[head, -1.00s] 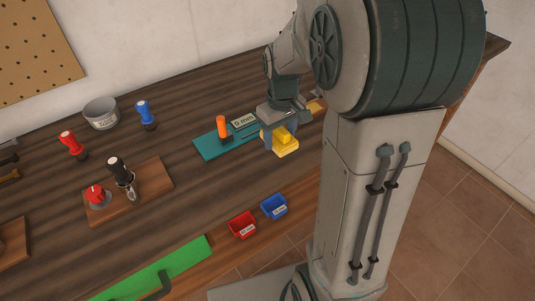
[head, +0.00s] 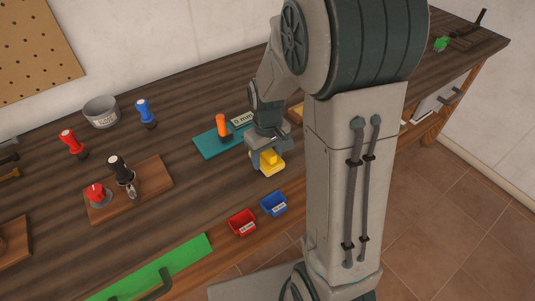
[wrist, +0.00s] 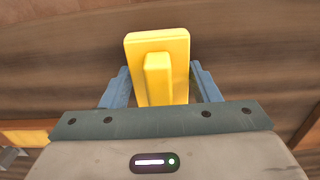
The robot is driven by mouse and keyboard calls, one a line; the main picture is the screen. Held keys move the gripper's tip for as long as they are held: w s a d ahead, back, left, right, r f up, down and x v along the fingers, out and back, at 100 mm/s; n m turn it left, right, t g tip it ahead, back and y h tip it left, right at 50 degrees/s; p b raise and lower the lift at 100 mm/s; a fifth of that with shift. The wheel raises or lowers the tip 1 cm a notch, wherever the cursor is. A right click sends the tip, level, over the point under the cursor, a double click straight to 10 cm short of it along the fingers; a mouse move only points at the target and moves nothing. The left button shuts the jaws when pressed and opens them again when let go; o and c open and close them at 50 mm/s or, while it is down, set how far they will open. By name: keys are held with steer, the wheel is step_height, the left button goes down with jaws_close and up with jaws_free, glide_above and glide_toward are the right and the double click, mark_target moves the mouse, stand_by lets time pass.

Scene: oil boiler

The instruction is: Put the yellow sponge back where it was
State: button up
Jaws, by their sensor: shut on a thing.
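The yellow sponge (head: 270,164) is a flat yellow block with a raised bar on top. My gripper (head: 268,156) is around it, over the workbench near its front edge, left of my arm column. In the wrist view the sponge (wrist: 158,62) sits between the two blue-grey fingers of my gripper (wrist: 163,90), which are shut on it. I cannot tell whether the sponge touches the bench top.
A teal mat (head: 207,144) with an orange-handled tool (head: 222,125) lies behind the sponge. A wooden board (head: 150,181) carries tools to the left. Bare bench lies between the board and the sponge.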

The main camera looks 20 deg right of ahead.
mark_target(268, 151)
steer(key=o, duration=0.9)
step_height(268, 151, up, 12)
steer(key=shift+f, duration=0.1)
steer(key=shift+s+a+r+m+t, duration=0.1)
steer(key=shift+s+r+m+t, duration=0.35)
steer(key=shift+s, duration=1.9)
steer(key=shift+s+d+r+m+t, duration=0.1)
steer(key=shift+s+m+t, duration=0.55)
steer(key=shift+s, duration=1.7)
steer(key=shift+s+a+r+m+t, duration=0.1)
steer(key=shift+s+r+m+t, duration=0.45)
steer(key=shift+s, duration=1.8)
steer(key=shift+f, duration=0.25)
